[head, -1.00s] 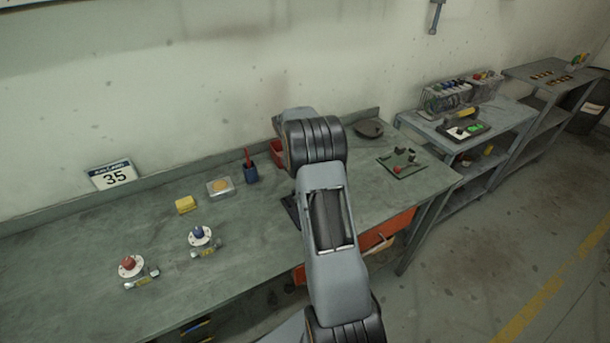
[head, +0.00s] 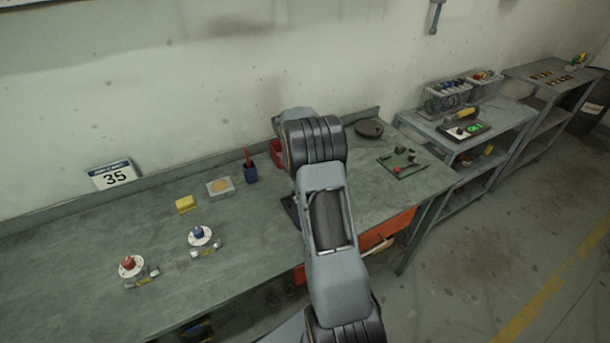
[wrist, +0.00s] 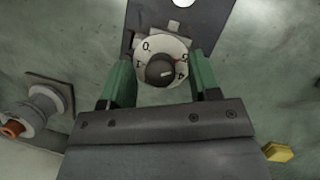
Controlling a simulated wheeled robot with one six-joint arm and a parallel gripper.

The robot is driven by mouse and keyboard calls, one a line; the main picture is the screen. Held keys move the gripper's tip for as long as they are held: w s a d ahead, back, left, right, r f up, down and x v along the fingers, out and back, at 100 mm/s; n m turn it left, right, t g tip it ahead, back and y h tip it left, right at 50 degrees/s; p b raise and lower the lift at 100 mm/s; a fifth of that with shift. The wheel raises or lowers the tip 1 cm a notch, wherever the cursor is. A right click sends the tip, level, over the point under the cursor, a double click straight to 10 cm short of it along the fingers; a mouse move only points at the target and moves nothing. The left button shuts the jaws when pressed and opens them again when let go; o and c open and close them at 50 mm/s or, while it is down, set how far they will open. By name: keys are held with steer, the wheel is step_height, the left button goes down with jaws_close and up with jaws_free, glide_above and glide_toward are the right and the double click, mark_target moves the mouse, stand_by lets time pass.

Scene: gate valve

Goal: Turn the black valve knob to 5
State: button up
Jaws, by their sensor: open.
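The black valve knob (wrist: 159,71) sits in the middle of a round white dial (wrist: 147,49) in the wrist view. A light mark on the knob points right, toward the 4. My gripper (wrist: 161,76) is open, its green fingers on either side of the knob. I cannot tell whether they touch it. In the head view my arm hides the gripper and the knob; only part of a dark base plate (head: 290,209) shows.
A circuit board (head: 402,163) lies at right.

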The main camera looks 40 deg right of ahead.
steer(key=v, duration=1.3)
steer(key=shift+r+b, duration=0.35)
steer(key=shift+b, duration=0.05)
steer(key=shift+w, duration=0.1)
